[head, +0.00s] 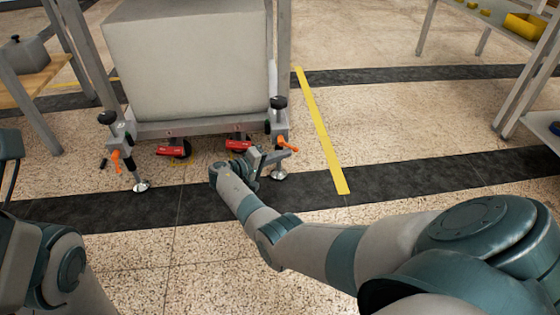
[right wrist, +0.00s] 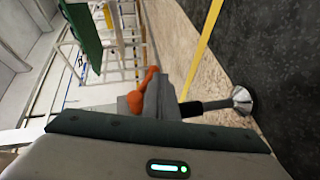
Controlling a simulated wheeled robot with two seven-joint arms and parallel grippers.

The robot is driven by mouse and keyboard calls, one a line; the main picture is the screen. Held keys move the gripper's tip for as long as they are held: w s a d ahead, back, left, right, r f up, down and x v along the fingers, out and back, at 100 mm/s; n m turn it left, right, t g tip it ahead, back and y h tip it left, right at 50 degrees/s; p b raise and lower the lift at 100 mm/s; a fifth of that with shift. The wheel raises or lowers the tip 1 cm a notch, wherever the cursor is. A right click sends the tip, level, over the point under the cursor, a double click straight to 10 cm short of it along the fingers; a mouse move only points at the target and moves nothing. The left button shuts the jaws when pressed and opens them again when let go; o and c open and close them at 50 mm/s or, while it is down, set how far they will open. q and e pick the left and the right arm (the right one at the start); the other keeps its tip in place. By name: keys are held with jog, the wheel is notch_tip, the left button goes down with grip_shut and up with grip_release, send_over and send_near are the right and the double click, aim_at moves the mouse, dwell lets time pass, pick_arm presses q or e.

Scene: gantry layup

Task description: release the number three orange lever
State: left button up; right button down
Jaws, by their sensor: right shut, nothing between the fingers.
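Two orange levers show on the gantry's front legs in the head view, one at the left leg (head: 116,160) and one at the right leg (head: 288,142). I cannot read a number on either. My right gripper (head: 262,160) is low in front of the right leg, close to its orange lever. The gripper is shut and empty. In the right wrist view an orange lever (right wrist: 135,98) shows just beyond the gripper, partly hidden; I cannot tell whether they touch. My left arm shows at the lower left, its gripper out of view.
The gantry frame (head: 205,127) carries a large pale block (head: 187,62). Red casters (head: 172,151) and a levelling foot (head: 141,186) stand below it. A yellow floor strip (head: 322,130) lies to the right. A shelf table (head: 500,30) stands at far right, with open floor between.

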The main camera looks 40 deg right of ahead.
jog(key=shift+s+d+r+n+h+b, duration=0.2)
jog(key=shift+d+n+h+b, duration=0.3)
jog(key=shift+h+b, duration=0.35)
jog(key=shift+s+d+r, duration=0.2)
jog(key=shift+f, duration=0.15)
